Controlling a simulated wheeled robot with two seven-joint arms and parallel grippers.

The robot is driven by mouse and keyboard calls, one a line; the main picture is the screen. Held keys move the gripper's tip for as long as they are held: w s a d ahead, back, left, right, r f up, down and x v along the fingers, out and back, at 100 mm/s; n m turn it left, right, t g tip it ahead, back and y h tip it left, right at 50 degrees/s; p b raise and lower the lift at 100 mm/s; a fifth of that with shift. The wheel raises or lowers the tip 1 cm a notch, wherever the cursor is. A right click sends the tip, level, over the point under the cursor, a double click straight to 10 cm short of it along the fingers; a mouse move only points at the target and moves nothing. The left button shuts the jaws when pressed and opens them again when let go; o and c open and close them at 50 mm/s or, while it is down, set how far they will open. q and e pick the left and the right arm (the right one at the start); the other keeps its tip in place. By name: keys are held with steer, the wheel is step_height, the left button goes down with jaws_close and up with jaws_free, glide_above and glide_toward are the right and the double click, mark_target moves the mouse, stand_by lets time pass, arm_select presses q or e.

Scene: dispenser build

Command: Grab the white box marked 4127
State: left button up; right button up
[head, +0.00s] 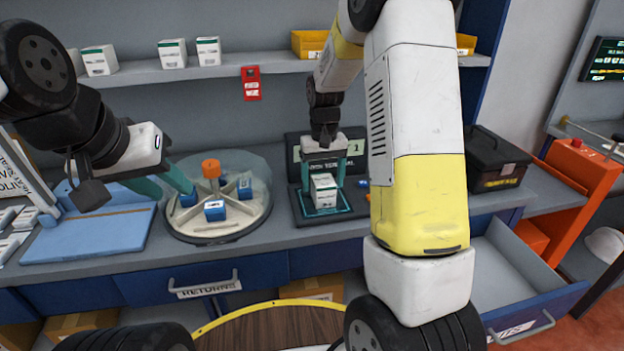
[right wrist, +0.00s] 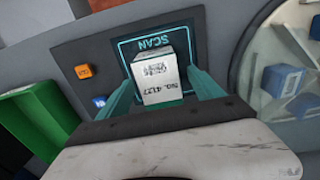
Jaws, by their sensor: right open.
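The white box marked 4127 (head: 324,192) stands on the scan pad (head: 349,205) in the head view. Its "NO. 4127" label faces the camera in the right wrist view (right wrist: 160,88). My right gripper (head: 322,180) is above the pad, open, with one teal finger on each side of the box. In the right wrist view the fingers (right wrist: 161,80) flank the box; I cannot tell whether either touches it. My left gripper (head: 172,188) is at the left edge of the round dispenser, its teal fingers apart, near a blue block (head: 188,199).
The round dispenser (head: 215,237) holds several blue blocks around an orange knob (head: 211,169). A blue tray (head: 85,240) lies at left. A black toolbox (head: 497,160) and an open drawer (head: 515,275) are at right. White boxes (head: 172,53) stand on the shelf.

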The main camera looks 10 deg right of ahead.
step_height(320, 180, down, 3)
steer(key=shift+f, duration=0.15)
steer(key=shift+c, duration=0.5)
jaws_close()
